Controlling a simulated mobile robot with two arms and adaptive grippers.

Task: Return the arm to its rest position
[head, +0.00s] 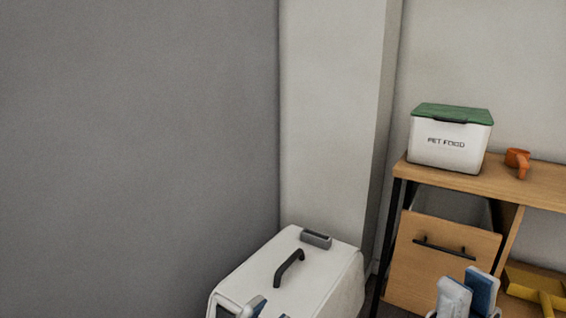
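My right gripper (468,284) comes in at the bottom edge, right of centre. Its two fingertips, one pale and one blue, stand upright with their tips apart, and I see nothing held between them. The rest of my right arm is below the picture. Small grey-blue parts (257,305) at the bottom edge, in front of the white carrier, may be the tips of my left gripper. Too little of them shows to tell their state.
A white carrier (325,268) with a dark handle stands at the bottom centre. At right, a wooden desk (450,180) bears a green-lidded pet food box (447,146) and an orange mug (518,160). A yellow object (535,283) sits below. A grey wall fills the left.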

